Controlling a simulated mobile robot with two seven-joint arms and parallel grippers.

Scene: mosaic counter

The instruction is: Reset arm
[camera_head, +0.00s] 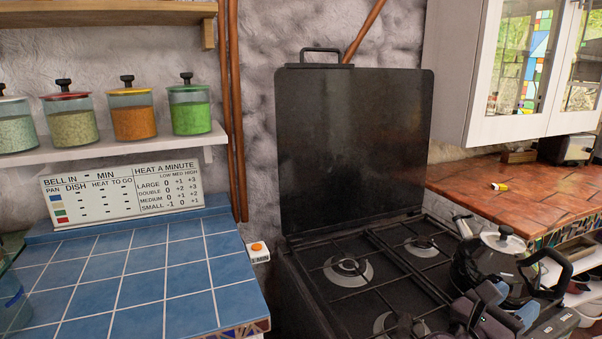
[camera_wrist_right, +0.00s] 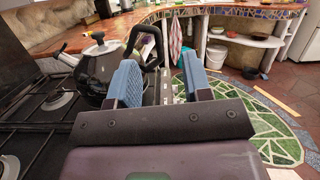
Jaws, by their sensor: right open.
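My right gripper (camera_head: 508,304) is at the bottom right of the head view, in front of the black kettle (camera_head: 482,270). Its blue fingers are apart with nothing held between them, as the right wrist view also shows (camera_wrist_right: 162,82). The kettle, with a pale lid and black loop handle, stands on the right side of the stove (camera_head: 338,297). In the right wrist view the kettle (camera_wrist_right: 96,72) is beyond the left finger, and its handle (camera_wrist_right: 147,42) appears beyond the gap between the fingers. My left gripper is not in view.
A blue tiled counter (camera_head: 140,275) lies left of the stove, with a small orange-button box (camera_head: 258,252) at its edge. The raised stove lid (camera_head: 355,140) stands behind the burners. A reddish counter (camera_head: 530,195) with a small yellow item (camera_head: 499,187) extends right.

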